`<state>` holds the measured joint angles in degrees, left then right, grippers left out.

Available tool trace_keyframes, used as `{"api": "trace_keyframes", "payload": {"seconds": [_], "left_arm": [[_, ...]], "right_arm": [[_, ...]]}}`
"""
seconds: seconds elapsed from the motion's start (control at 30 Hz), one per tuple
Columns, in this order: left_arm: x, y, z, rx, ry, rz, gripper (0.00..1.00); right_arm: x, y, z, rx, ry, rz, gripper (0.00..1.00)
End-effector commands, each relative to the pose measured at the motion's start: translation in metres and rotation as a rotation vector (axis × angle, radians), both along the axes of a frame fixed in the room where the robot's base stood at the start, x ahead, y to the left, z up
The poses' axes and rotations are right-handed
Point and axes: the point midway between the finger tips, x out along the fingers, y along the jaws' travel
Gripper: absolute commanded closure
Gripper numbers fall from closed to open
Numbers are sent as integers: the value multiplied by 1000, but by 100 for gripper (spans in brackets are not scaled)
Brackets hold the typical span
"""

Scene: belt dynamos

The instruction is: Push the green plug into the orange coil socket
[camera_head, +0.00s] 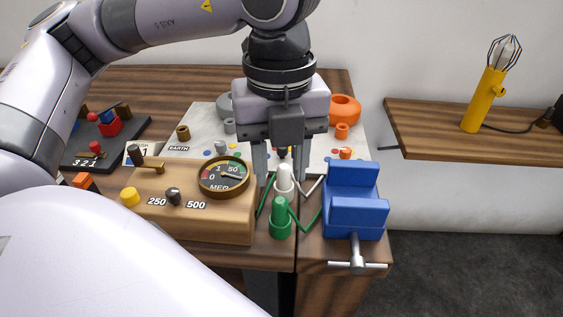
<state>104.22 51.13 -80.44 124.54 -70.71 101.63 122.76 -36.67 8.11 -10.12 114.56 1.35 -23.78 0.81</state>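The green plug (280,219) stands upright at the front right of the wooden meter box, with a green lead beside it. A white plug (284,180) stands just behind it. My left gripper (284,172) points down over the plugs, its fingers spread wide, one on each side of the white plug and not touching the green one. The orange coil (345,108) lies on the pale board at the back right. A small orange socket (341,131) sits in front of it, and another orange piece (346,153) is nearer. My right gripper is not in view.
The meter box (195,222) with its dial (223,176) fills the front left. A blue vise (354,210) with a metal handle stands close on the right. Grey sockets (229,125) and a brown earth socket (183,132) stand on the board. A yellow lamp (484,101) rests on a shelf.

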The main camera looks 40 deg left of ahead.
Motion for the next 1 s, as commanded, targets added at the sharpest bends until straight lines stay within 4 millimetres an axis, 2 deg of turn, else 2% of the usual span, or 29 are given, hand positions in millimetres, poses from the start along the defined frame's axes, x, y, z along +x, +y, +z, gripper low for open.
{"api": "trace_keyframes", "payload": {"seconds": [0.3, 0.5, 0.87, 0.9, 1.0], "left_arm": [[-1, 1, -43, 1, 5, -1, 60], [0, 0, -64, -1, 3, -1, 60], [0, 0, -68, -1, 1, -2, 60], [0, 0, -68, -1, 1, -2, 73], [0, 0, -68, -1, 1, -2, 100]], "right_arm": [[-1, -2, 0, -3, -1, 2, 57], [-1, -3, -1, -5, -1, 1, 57], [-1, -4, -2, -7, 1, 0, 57], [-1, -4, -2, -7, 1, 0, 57], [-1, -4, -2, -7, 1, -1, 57]]}}
